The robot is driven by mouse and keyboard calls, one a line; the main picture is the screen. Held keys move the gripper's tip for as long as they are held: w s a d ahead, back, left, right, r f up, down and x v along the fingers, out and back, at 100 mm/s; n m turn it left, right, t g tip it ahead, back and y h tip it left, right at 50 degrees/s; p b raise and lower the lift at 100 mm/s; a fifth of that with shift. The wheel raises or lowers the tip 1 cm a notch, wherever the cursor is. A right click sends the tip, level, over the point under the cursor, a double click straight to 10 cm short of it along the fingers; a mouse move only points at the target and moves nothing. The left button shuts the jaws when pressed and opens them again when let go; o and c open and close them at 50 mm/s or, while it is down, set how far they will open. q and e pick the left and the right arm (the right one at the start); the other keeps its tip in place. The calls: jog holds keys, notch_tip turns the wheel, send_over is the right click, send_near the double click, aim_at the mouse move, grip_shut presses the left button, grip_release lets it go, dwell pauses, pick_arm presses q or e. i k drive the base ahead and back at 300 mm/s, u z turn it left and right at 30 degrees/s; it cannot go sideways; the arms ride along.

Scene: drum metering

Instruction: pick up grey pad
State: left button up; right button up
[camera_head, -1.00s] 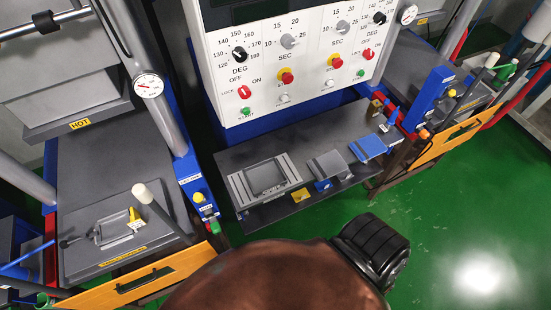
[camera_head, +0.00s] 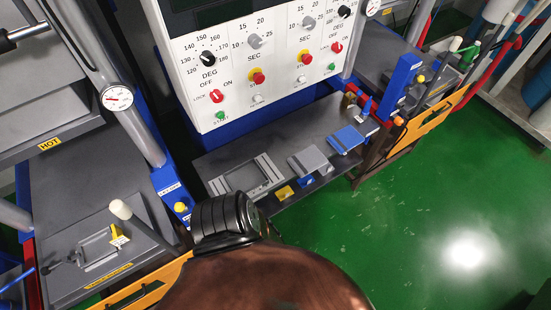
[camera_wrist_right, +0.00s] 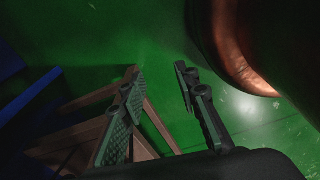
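The grey pad (camera_head: 308,160) lies flat on the dark shelf (camera_head: 287,141) below the control panel, between a grey frame and a blue pad. My right gripper (camera_wrist_right: 160,72) shows in the right wrist view with its two ridged fingers apart. Nothing is between them, and green floor lies beyond. The grey pad cannot be made out in the wrist view. My left gripper is not in view.
The grey frame (camera_head: 245,180) is left of the pad and the blue pad (camera_head: 346,139) right of it. A small yellow block (camera_head: 284,193) is at the shelf's front. The control panel (camera_head: 250,60) rises behind. Green floor (camera_head: 430,210) is open to the right.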

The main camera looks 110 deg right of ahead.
aim_at(305, 161)
jog(key=u, duration=0.1)
jog(key=k, duration=1.95)
jog(key=z, duration=0.4)
